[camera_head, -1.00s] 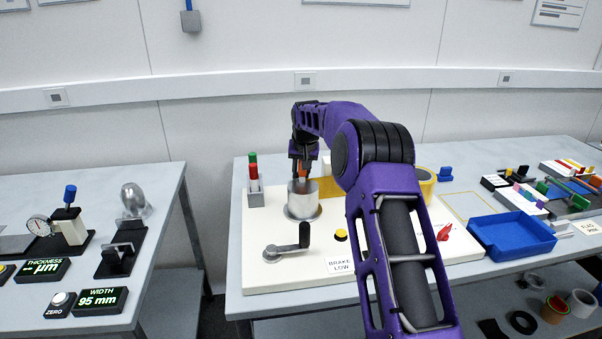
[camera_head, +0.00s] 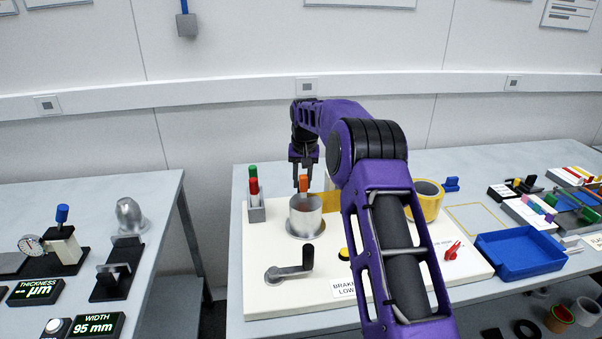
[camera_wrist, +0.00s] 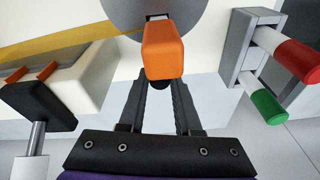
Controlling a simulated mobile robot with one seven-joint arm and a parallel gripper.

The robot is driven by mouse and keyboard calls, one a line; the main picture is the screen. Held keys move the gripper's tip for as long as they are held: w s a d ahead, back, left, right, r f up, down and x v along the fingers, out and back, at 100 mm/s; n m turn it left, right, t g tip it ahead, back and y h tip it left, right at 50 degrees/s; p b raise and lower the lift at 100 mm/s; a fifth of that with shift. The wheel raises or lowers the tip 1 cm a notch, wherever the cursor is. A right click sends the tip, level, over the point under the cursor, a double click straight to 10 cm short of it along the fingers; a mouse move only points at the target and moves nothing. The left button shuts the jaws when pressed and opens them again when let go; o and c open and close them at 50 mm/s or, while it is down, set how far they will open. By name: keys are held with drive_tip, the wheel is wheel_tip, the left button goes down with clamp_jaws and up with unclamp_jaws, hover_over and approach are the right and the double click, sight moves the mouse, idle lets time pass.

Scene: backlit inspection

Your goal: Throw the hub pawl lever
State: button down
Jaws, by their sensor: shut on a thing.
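The hub is a silver metal cylinder (camera_head: 306,217) on a white base board. An orange lever tip (camera_head: 303,184) shows just above the hub, and it also shows as an orange block in the wrist view (camera_wrist: 163,50). I take it for the pawl lever. My gripper (camera_head: 303,178) points down over the hub from behind and is shut on the orange tip. In the wrist view, both dark fingers (camera_wrist: 162,82) run up to the orange block, which hides their ends.
A black-handled crank (camera_head: 290,272) lies in front of the hub. A holder with red and green pegs (camera_head: 256,214) stands close on the left. A yellow tape roll (camera_head: 428,198), a red knob (camera_head: 452,250) and a blue tray (camera_head: 519,262) are to the right.

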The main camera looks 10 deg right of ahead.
drive_tip(key=shift+w+g, duration=0.1)
drive_tip(key=shift+g, duration=0.2)
drive_tip(key=c, duration=0.6)
unclamp_jaws()
drive_tip(key=shift+r, duration=0.1)
wheel_tip(320, 180, up, 17)
drive_tip(key=s, duration=0.2)
drive_tip(key=shift+s, duration=0.3)
